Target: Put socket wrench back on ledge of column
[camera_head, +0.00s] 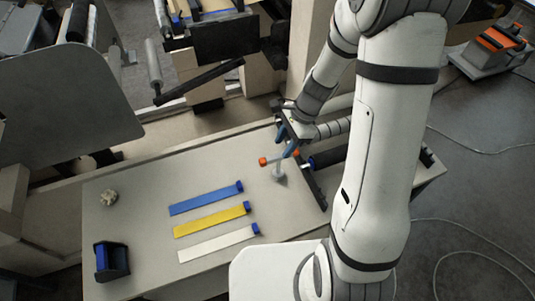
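My arm comes down from the upper right, and its wrist reaches over the back right of the table. My gripper (284,120) is small and dark there, partly hidden by the wrist, and I cannot make out whether its fingers are apart. A blue piece shows just below it, next to a small tool with orange ends (278,157) standing over a grey foot on the table. I cannot tell which of these, if any, is the socket wrench, or whether the gripper touches it. A beige column (306,45) rises behind the table, partly covered by my arm; no ledge is clearly visible.
The beige table (140,215) bears blue (205,199), yellow (211,219) and white (218,243) strips, a dark blue-sided holder (112,261) and a crumpled lump (109,198). A black bar and roller (326,158) lie at the right. Machine rollers stand behind.

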